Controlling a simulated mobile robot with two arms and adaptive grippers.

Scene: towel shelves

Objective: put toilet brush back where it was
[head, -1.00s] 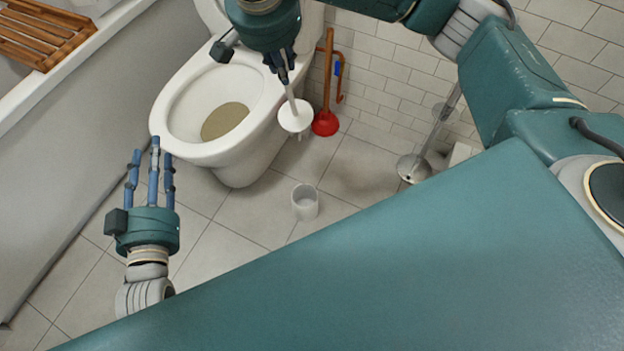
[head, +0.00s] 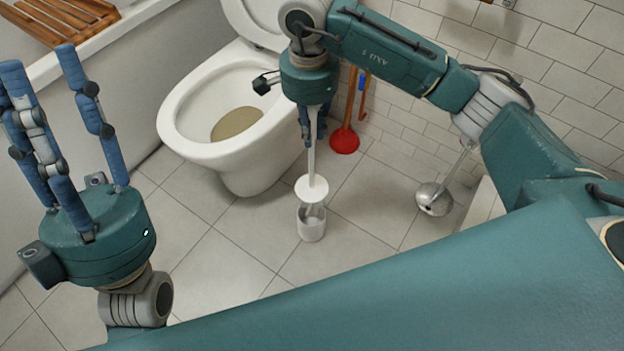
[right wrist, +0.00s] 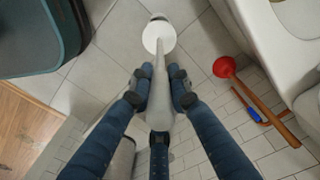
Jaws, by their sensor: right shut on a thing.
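The toilet brush (head: 311,187) is white, with a long handle and a round white disc low on it. My right gripper (head: 311,128) is shut on the handle and holds the brush nearly upright. The white holder cup (head: 311,227) stands on the floor below it. In the head view the brush's lower end shows at the cup's mouth; whether it touches the cup I cannot tell. In the right wrist view the brush (right wrist: 159,62) points away between the fingers (right wrist: 160,90), and its disc mostly hides the cup. My left gripper (head: 62,110) is open and empty at the left.
The toilet (head: 215,120) stands behind and left of the brush. A red plunger (head: 345,141) leans at the wall behind. A metal stand base (head: 433,199) is at the right. Floor around the cup is clear. A wooden rack (head: 60,20) lies at the upper left.

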